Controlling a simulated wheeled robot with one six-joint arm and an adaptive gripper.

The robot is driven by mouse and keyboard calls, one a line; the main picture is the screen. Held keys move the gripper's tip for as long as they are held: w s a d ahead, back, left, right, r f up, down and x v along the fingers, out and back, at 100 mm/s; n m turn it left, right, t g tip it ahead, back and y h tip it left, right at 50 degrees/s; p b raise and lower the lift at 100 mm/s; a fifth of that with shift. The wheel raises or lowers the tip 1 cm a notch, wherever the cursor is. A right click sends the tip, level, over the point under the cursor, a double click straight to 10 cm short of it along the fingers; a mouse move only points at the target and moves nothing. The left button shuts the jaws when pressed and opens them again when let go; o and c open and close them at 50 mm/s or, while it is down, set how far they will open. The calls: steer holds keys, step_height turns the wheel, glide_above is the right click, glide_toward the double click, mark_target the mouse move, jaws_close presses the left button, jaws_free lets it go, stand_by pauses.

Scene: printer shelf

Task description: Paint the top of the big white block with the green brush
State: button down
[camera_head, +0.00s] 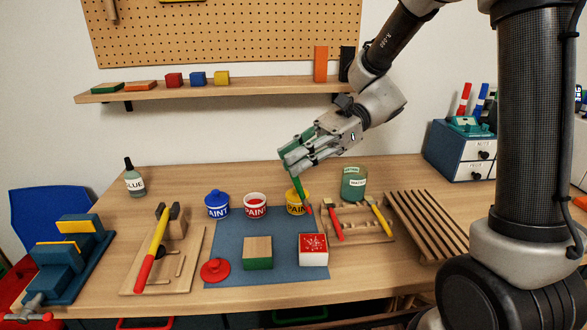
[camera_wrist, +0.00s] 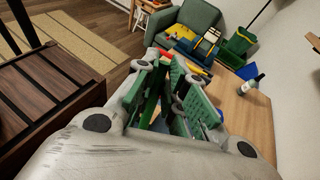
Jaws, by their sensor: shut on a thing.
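My gripper (camera_head: 293,158) is shut on the green brush (camera_head: 299,188), above the back of the blue mat (camera_head: 228,226). The brush points down at a slight tilt, and its tip looks red. The white block (camera_head: 314,259) stands on the mat's right part. Its top is red with white specks, and its sides are white. The brush tip is behind and above this block, apart from it. My gripper's fingers also show in the wrist view (camera_wrist: 170,105), where the brush is hard to make out between them.
A block with a wood-coloured top (camera_head: 257,246) stands left of the white one. Paint pots in blue (camera_head: 217,207), red (camera_head: 255,209) and yellow (camera_head: 294,208) line the mat's back. A red lid (camera_head: 215,271) lies front left. A rack holds red (camera_head: 335,224) and yellow (camera_head: 379,218) brushes.

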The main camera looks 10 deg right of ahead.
steer(key=shift+r, duration=1.05)
